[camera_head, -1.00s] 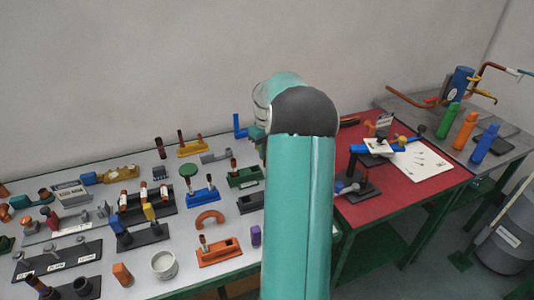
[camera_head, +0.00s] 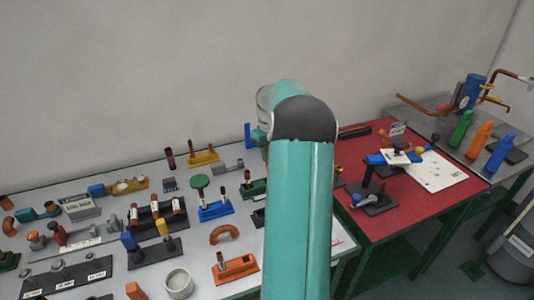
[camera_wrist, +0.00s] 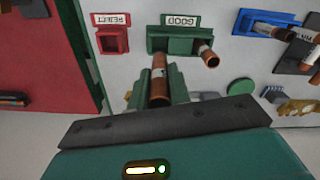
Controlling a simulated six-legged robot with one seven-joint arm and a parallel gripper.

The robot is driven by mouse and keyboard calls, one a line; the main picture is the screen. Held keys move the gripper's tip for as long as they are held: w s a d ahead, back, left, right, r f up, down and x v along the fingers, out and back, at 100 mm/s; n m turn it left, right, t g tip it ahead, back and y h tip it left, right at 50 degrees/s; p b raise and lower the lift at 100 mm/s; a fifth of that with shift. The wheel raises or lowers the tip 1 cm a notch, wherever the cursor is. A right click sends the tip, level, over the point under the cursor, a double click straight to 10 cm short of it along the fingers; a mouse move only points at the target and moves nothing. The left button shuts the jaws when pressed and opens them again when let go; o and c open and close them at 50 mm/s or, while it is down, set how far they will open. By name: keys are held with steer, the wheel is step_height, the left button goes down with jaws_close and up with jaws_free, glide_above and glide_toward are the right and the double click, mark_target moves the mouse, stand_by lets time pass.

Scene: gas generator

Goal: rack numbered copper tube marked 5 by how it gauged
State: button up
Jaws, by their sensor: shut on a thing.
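My gripper, seen in the wrist view (camera_wrist: 160,92), is shut on a copper tube (camera_wrist: 159,78) with a pale label band; I cannot read its number. The tube points toward the green rack marked GOOD (camera_wrist: 158,42), and its far end shows just in front of that rack; I cannot tell whether they touch. Another copper tube (camera_wrist: 207,56) stands at the rack's right part. A small red REJECT holder (camera_wrist: 113,41) stands left of it and looks empty. In the head view my arm hides the gripper and held tube; the green rack (camera_head: 254,188) is partly covered.
The grey table (camera_head: 75,240) is crowded with fixtures. A red table (camera_head: 350,150) lies right of my arm.

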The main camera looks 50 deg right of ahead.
steer(key=shift+w+f, duration=0.1)
steer(key=shift+f, duration=2.35)
steer(key=shift+f, duration=1.3)
steer(key=shift+f, duration=0.35)
steer(key=shift+f, duration=0.45)
steer(key=o, duration=0.9)
steer(key=shift+o, duration=0.2)
steer(key=shift+r, duration=0.15)
